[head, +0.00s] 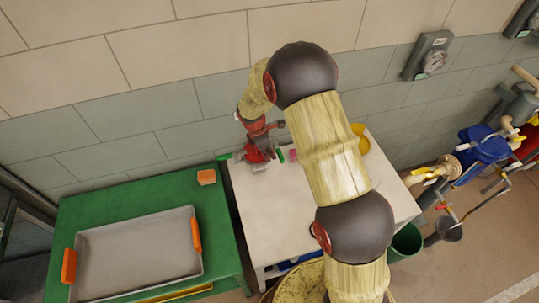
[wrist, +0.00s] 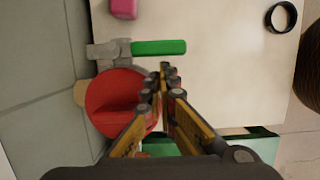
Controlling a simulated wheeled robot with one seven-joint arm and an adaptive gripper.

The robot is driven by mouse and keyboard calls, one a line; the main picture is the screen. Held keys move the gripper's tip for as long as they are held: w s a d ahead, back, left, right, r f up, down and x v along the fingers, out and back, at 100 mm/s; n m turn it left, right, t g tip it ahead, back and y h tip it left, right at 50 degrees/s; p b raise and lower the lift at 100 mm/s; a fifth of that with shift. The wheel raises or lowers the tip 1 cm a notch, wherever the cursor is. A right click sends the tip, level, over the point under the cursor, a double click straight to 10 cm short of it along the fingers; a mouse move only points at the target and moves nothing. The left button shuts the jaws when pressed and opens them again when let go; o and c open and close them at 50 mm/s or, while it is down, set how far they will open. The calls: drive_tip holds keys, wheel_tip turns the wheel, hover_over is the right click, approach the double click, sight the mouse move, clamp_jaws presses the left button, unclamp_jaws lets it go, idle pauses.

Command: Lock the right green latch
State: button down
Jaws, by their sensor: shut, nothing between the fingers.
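The right green latch (wrist: 158,47) shows in the wrist view as a straight green handle on a grey metal bracket, just above a round red part (wrist: 108,92). In the head view the same latch (head: 281,156) is a small green bar right of the red part (head: 256,154). Another green latch (head: 224,157) sticks out on the left side. My gripper (wrist: 168,72) is shut and empty. In the wrist view its fingertips lie right of the red part and just below the right latch's handle, with no clear contact. In the head view the fingertips are hard to make out.
A white table (head: 262,225) carries the latches, a pink block (wrist: 124,8), a dark ring (wrist: 281,16) and a yellow object (head: 360,139). A green table (head: 130,195) with a grey tray (head: 140,252) stands left. Tiled wall stands behind; pipes and valves are at right.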

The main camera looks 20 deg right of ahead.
sight(279, 158)
drive_tip(key=shift+s+d+n+p, duration=0.3)
drive_tip(key=shift+d+n+p, duration=0.15)
drive_tip(key=shift+n+p, duration=0.35)
drive_tip(key=n+p, duration=0.1)
drive_tip(key=d+n+p, duration=0.1)
drive_tip(key=s+d+n+t+p, duration=0.1)
drive_tip(key=shift+r+p, duration=0.25)
drive_tip(key=shift+p, duration=0.05)
drive_tip(key=w+d+n+t+y+p, duration=0.1)
drive_tip(key=w+d+n+y+p, duration=0.1)
drive_tip(key=d+n+p, duration=0.5)
drive_tip(key=shift+w+d+f+n+t+y+p, duration=0.2)
drive_tip(key=shift+w+n+t+y+p, duration=0.3)
drive_tip(key=shift+n+p, duration=4.25)
drive_tip(key=m+p, duration=0.2)
drive_tip(key=shift+w+m+p, duration=0.15)
drive_tip(key=shift+m+p, duration=0.1)
drive_tip(key=shift+p, duration=0.15)
